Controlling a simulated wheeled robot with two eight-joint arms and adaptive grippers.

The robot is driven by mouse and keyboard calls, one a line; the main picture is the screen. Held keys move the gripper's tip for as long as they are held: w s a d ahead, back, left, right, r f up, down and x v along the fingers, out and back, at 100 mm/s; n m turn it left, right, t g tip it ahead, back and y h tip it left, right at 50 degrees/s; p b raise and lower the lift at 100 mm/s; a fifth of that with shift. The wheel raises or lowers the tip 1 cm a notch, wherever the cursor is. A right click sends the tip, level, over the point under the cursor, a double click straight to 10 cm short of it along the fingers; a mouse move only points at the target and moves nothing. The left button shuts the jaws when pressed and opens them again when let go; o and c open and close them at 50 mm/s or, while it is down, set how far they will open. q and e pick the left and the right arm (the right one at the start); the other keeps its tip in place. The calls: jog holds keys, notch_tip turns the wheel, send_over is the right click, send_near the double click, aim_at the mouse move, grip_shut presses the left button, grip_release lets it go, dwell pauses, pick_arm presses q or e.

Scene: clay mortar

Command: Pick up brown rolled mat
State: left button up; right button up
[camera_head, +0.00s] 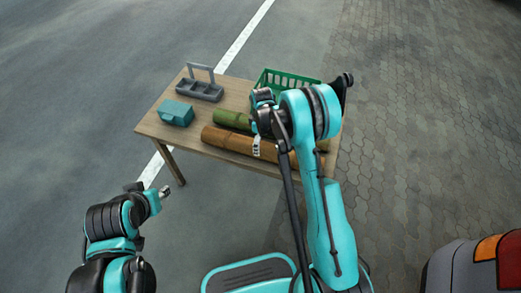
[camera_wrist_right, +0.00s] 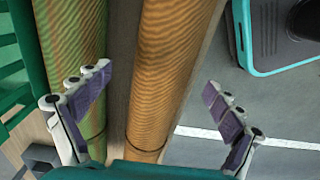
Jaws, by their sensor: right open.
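The brown rolled mat (camera_head: 228,141) lies across the near side of the wooden table, partly hidden by my right arm. In the right wrist view the mat (camera_wrist_right: 165,75) runs lengthwise between the two fingers of my right gripper (camera_wrist_right: 158,83). These fingers are open, with visible gaps to the mat on both sides. In the head view my right gripper (camera_head: 257,146) is over the mat, and its fingers are largely hidden. My left gripper (camera_head: 153,195) is off the table at the lower left, away from the mat; its finger opening is unclear.
A green roll (camera_head: 230,119) lies right beside the mat and also shows in the wrist view (camera_wrist_right: 85,40), behind the left finger. A green basket (camera_head: 290,79), a grey caddy (camera_head: 200,90) and a teal box (camera_head: 176,113) stand on the table (camera_head: 150,125).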

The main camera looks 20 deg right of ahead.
jog(key=f+b, duration=0.1)
jog(key=f, duration=0.1)
jog(key=f+b, duration=0.1)
jog(key=f, duration=0.1)
jog(key=shift+s+a+f, duration=0.1)
jog(key=shift+s+f, duration=0.1)
jog(key=shift+f, duration=0.2)
jog(key=shift+r, duration=0.1)
jog(key=c, duration=1.8)
